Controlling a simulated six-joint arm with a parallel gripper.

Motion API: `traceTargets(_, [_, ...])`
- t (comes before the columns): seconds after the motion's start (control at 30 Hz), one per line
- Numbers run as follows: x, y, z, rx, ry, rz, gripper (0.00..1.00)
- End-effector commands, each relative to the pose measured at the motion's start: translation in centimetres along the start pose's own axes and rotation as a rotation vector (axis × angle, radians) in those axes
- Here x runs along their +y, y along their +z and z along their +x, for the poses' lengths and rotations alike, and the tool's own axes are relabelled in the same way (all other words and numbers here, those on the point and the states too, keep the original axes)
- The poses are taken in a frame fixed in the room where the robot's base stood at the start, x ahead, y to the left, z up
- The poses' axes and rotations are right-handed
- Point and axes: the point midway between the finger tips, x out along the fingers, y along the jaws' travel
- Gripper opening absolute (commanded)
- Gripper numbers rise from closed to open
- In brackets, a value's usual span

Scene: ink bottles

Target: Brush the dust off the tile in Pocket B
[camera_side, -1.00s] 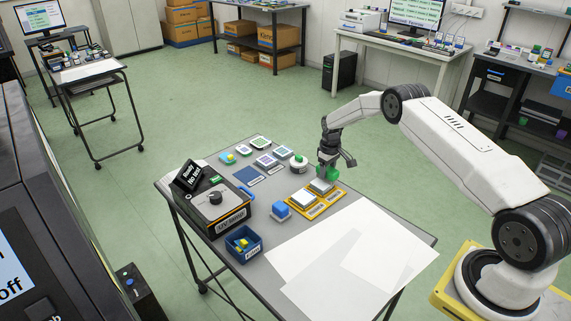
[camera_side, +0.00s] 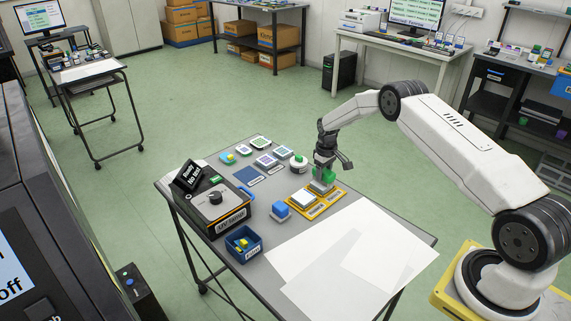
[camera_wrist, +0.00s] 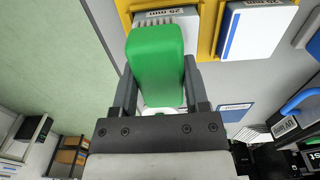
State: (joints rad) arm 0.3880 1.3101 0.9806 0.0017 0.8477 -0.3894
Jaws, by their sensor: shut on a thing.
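My gripper (camera_side: 327,167) is shut on a green brush handle (camera_wrist: 157,62), which stands out between the two fingers in the wrist view. The yellow two-pocket tray (camera_side: 329,206) lies below it on the grey table. The brush is over the right-hand pocket in the side view, close above or on the grey tile (camera_side: 319,187) there; I cannot tell whether it touches. The handle hides part of this tile in the wrist view, where its "25 mm" edge (camera_wrist: 166,15) shows. A white tile (camera_side: 302,199) sits in the other pocket. I cannot read the pocket labels.
A blue block on a grey base (camera_side: 281,209) stands left of the tray. A round white pot with a green top (camera_side: 299,161) stands behind. A black and yellow machine (camera_side: 220,208) and a blue bin (camera_side: 245,247) are farther left. White sheets (camera_side: 345,255) cover the front right.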

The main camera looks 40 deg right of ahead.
Motion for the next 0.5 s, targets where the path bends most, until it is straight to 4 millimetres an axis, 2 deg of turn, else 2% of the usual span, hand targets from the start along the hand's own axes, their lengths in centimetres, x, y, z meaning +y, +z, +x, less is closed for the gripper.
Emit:
traceTargets(0.2, [-0.98, -0.03, -0.01, 0.001, 0.000, 0.000, 0.11])
traceTargets(0.5, [-1.27, -0.03, 0.02, 0.001, 0.000, 0.000, 0.11])
